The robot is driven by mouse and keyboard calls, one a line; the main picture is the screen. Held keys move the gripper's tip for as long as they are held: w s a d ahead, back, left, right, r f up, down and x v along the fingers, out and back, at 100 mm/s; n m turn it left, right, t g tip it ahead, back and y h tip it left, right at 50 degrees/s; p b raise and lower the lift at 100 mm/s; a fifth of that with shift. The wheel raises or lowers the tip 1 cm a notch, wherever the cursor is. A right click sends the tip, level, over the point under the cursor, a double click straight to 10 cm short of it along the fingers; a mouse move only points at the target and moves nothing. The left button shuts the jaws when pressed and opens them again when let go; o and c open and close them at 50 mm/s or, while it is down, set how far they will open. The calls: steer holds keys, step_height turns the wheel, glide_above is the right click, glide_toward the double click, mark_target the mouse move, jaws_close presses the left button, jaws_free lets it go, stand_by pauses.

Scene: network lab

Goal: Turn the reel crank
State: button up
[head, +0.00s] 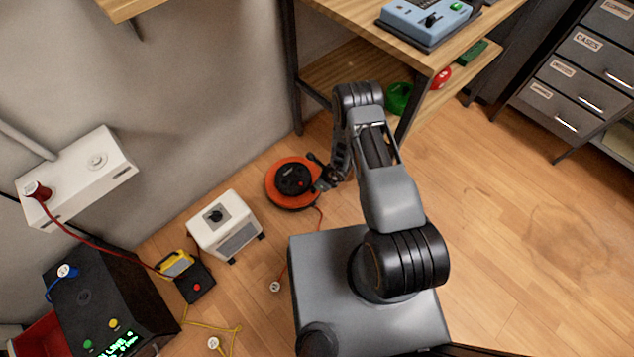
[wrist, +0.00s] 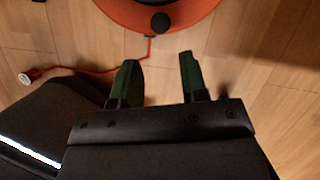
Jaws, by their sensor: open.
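The cable reel (head: 275,186) is an orange disc with a black hub, lying on the wooden floor by the wall. Its near orange rim (wrist: 125,15) shows at the top of the wrist view, with a round black knob (wrist: 160,23) that looks like the crank handle. My gripper (wrist: 158,75) is open and empty, its two dark green fingers pointing toward the reel, apart from the knob. In the head view my gripper (head: 318,172) is at the reel's right side and hides part of it.
A red cord with a white plug (head: 275,286) lies on the floor near my base; the plug also shows in the wrist view (wrist: 25,78). A white box with a dial (head: 224,224) stands left of the reel. A wooden workbench (head: 400,52) stands behind my arm. Floor at right is clear.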

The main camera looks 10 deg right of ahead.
steer(key=shift+p+v, duration=0.5)
steer(key=shift+v, duration=1.45)
steer(key=w+a+r+n+y+p, duration=0.2)
steer(key=r+n+p, duration=0.45)
steer(key=r, duration=1.45)
steer(key=w+a+r+n+y+p, duration=0.2)
steer(key=r+n+p, duration=0.45)
steer(key=r, duration=1.35)
steer(key=s+d+r+n+h+p, duration=0.1)
steer(key=s+r+n+p, duration=0.35)
steer(key=r, duration=0.75)
steer(key=s+d+r+n+h+p, duration=0.1)
steer(key=s+r+n+h+p, duration=0.15)
steer(key=s+r+p, duration=0.65)
steer(key=s+d+r+n+h+p, duration=0.1)
steer(key=s+d+r+n+h, duration=0.1)
steer(key=r, duration=0.5)
steer(key=s+d+r+n+h+p, duration=0.2)
steer(key=s+d+r+n, duration=0.1)
steer(key=r, duration=0.5)
steer(key=shift+d+r+n+t, duration=0.25)
steer(key=shift+d+n+t, duration=0.2)
steer(key=shift+d, duration=0.45)
steer(key=shift+s, duration=0.15)
